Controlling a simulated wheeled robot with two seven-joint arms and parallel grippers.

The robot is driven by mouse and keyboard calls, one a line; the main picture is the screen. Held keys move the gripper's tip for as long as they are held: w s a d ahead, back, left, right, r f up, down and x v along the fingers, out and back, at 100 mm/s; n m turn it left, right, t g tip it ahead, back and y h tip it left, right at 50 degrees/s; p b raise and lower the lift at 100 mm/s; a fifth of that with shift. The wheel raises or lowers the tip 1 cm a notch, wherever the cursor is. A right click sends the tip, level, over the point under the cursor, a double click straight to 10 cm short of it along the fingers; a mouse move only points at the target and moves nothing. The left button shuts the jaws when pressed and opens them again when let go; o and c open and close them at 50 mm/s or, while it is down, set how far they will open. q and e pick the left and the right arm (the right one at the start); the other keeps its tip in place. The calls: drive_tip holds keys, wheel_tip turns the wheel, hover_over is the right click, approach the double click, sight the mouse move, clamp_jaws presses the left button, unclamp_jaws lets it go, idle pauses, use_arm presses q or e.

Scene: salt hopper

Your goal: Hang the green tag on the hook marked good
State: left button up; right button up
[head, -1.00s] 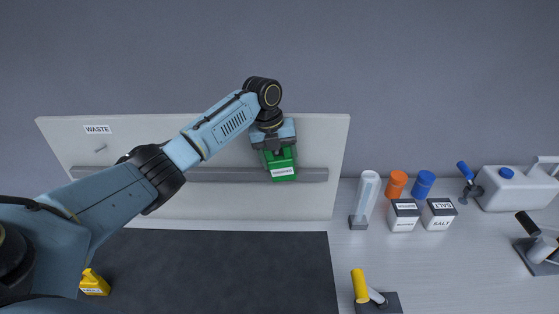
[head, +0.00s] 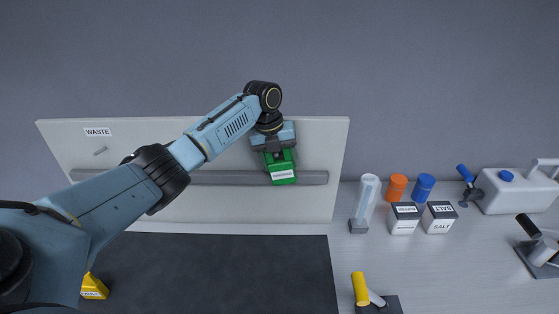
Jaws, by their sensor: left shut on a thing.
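The green tag (head: 281,168) with a white label hangs in front of the right part of the pale board (head: 323,140), its lower part over the grey rail. My left gripper (head: 276,151) is shut on the top of the green tag. The board's left side has a WASTE label (head: 97,132) with a small hook (head: 100,152) below it. A hook marked good does not show; my left arm and gripper cover the middle and part of the right of the board. My right gripper is not in view.
A grey rail (head: 230,177) crosses the board. A dark mat (head: 220,265) lies in front, with a yellow object (head: 94,287) at its left. A clear cylinder (head: 366,198), labelled boxes (head: 404,218), orange (head: 396,187) and blue (head: 424,186) cylinders and a white jug (head: 512,188) stand right.

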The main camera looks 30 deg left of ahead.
use_arm(q)
drive_tip(key=o, duration=1.3)
drive_tip(key=shift+a, duration=0.2)
drive_tip(key=shift+c, duration=0.2)
drive_tip(key=shift+r, duration=0.1)
drive_tip(key=shift+w+a+r, duration=0.1)
drive_tip(key=shift+w+r, duration=0.05)
drive_tip(key=shift+r, duration=0.3)
drive_tip(key=v, duration=0.4)
drive_tip(key=b+v, duration=0.1)
drive_tip(key=v, duration=0.3)
drive_tip(key=b+v, duration=0.1)
drive_tip(key=v, duration=0.3)
drive_tip(key=shift+s+r, duration=0.15)
drive_tip(key=shift+s, duration=0.15)
